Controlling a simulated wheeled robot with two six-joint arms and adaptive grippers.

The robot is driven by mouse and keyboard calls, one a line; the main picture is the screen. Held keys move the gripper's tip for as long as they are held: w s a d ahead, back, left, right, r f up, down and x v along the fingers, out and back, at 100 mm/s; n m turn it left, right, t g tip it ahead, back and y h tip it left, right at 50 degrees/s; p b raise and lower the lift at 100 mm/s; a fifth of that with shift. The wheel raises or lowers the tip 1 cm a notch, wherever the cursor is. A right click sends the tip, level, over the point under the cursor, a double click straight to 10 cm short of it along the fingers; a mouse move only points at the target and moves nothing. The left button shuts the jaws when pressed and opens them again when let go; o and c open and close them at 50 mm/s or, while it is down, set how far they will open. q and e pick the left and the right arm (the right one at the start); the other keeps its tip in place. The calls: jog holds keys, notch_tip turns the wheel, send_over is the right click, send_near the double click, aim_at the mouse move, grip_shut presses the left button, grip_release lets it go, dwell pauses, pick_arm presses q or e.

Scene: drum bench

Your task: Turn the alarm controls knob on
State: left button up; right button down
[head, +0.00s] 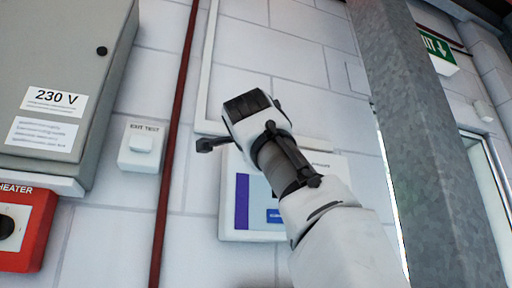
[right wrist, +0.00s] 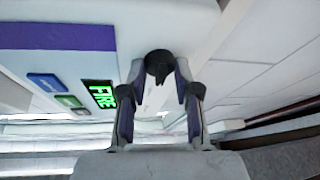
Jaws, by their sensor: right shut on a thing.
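The alarm controls panel (head: 232,227) is a white box on the wall in the head view, with a purple stripe down its left side and its label partly covered by my right arm. In the right wrist view the panel (right wrist: 195,18) shows a blue button, a green button and a lit green display (right wrist: 100,94) reading FIRE. The round black knob (right wrist: 158,62) is between the fingers of my right gripper (right wrist: 160,78), which is shut on it. My arm hides the knob in the head view. My left gripper is in neither view.
A grey 230 V cabinet (head: 75,60), a white exit test box (head: 140,148) and a red heater box (head: 24,235) are on the wall to the left. A red pipe (head: 172,140) runs beside the panel. A grey steel column (head: 420,120) stands close on the right.

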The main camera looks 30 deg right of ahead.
jog(key=shift+m, duration=0.4)
jog(key=c, duration=0.8)
grip_release()
jog(key=shift+c, duration=0.2)
